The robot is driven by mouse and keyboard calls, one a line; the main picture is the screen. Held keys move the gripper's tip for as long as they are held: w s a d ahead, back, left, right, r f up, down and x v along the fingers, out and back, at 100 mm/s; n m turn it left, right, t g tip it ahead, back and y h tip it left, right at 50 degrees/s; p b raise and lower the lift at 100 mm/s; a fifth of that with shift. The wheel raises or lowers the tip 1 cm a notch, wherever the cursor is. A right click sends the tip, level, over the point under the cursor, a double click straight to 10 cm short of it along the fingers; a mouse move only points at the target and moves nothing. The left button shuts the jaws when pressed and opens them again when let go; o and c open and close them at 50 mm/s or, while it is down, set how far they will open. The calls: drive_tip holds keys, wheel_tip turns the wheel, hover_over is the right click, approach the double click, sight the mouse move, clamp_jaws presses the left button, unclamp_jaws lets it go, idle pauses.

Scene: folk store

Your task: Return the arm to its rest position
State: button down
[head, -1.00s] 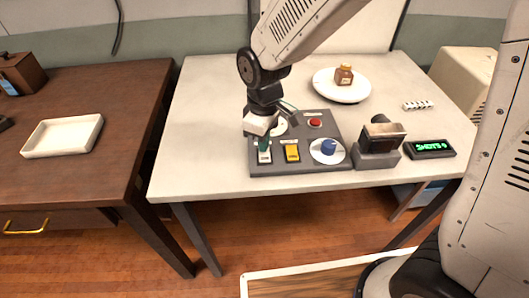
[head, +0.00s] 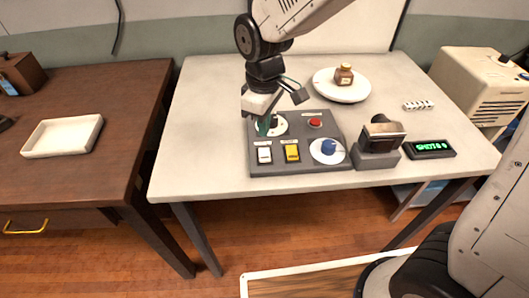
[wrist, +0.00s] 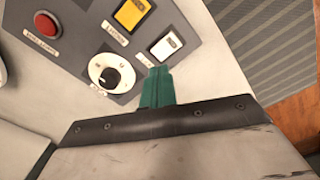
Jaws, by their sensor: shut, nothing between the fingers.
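My gripper (head: 263,126) hangs from the arm above the back left of a grey control panel (head: 292,128), its teal fingers closed together with nothing between them. In the wrist view the shut fingers (wrist: 158,86) point toward the panel (wrist: 75,42), beside a white switch (wrist: 166,47) and a black knob on a white dial (wrist: 110,77). In the head view the fingers partly cover that dial (head: 281,122). The white switch (head: 264,155) and yellow switch (head: 291,152) are in plain view at the panel's front.
The panel also has a red button (head: 315,122) and a blue knob (head: 328,147). To its right stand a dark device (head: 378,150) and a green-lit display (head: 430,149). A small bottle (head: 344,75) stands on a white plate (head: 341,91) behind. The light table's left part (head: 205,150) is clear.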

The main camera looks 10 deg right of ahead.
drive_tip(key=shift+r, duration=0.65)
drive_tip(key=shift+s+d+m, duration=0.15)
drive_tip(key=shift+s+m, duration=0.1)
drive_tip(key=shift+m, duration=0.05)
drive_tip(key=s+d+r+m, duration=0.5)
drive_tip(key=s+d, duration=0.4)
drive_tip(key=d, duration=0.1)
drive_tip(key=s+d+r+m+t, duration=0.1)
drive_tip(key=s+d+r+m, duration=0.4)
drive_tip(key=s+d, duration=0.5)
drive_tip(key=shift+d+r+m, duration=0.25)
drive_tip(key=shift+r+m, duration=0.15)
drive_tip(key=shift+m, duration=0.1)
